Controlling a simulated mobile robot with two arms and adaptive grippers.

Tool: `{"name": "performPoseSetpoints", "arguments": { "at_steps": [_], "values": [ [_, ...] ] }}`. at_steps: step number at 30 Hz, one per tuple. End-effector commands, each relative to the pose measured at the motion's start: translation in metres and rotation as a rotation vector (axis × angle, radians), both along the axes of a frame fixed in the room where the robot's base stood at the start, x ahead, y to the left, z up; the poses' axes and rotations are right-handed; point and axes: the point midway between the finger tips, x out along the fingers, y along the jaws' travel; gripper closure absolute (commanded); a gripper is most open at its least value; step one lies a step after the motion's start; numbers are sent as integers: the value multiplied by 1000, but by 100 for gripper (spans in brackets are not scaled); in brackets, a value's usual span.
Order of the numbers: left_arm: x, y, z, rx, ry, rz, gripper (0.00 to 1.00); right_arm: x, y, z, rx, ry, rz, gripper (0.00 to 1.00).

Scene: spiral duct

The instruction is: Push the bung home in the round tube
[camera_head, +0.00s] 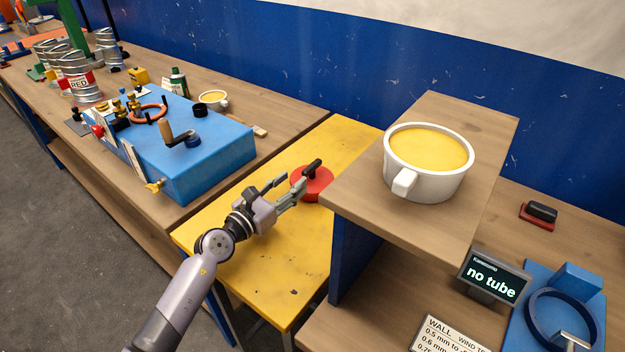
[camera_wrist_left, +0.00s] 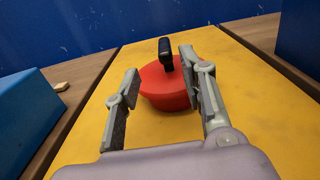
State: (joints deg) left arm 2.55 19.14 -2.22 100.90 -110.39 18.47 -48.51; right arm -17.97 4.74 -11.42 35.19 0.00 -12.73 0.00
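A red round bung (camera_head: 314,184) with a black bar handle (camera_head: 312,168) rests on the yellow table top. The bung also shows in the left wrist view (camera_wrist_left: 165,88), tapered and upright. My left gripper (camera_head: 294,190) is open, its fingers spread and empty, just short of the bung. In the left wrist view the bung lies ahead between the finger lines, nearer the right finger; I cannot tell whether that finger touches it. I make out no round tube, and a small display (camera_head: 493,277) reads "no tube". My right gripper is not in view.
A raised wooden shelf with a white cup (camera_head: 428,165) of yellow stuff stands right of the bung. A blue machine (camera_head: 215,158) with a crank is on the left bench. A dark blue ring (camera_head: 562,318) sits at lower right. The yellow table (camera_head: 275,265) is otherwise clear.

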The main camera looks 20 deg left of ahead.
Motion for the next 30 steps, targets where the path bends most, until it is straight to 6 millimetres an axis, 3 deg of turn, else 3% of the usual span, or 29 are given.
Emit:
{"name": "performPoseSetpoints", "arguments": {
  "at_steps": [3, 10, 19, 30],
  "values": [
    [19, -7, 0, 0, -1, 0, 62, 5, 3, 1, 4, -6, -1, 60],
    [32, -13, 1, -2, 0, 0, 62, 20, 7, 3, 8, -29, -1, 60],
    [69, -33, 0, -2, -2, 0, 62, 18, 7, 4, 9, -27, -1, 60],
    [75, -35, 0, -1, 0, 0, 65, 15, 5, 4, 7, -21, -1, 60]
  ]
}}
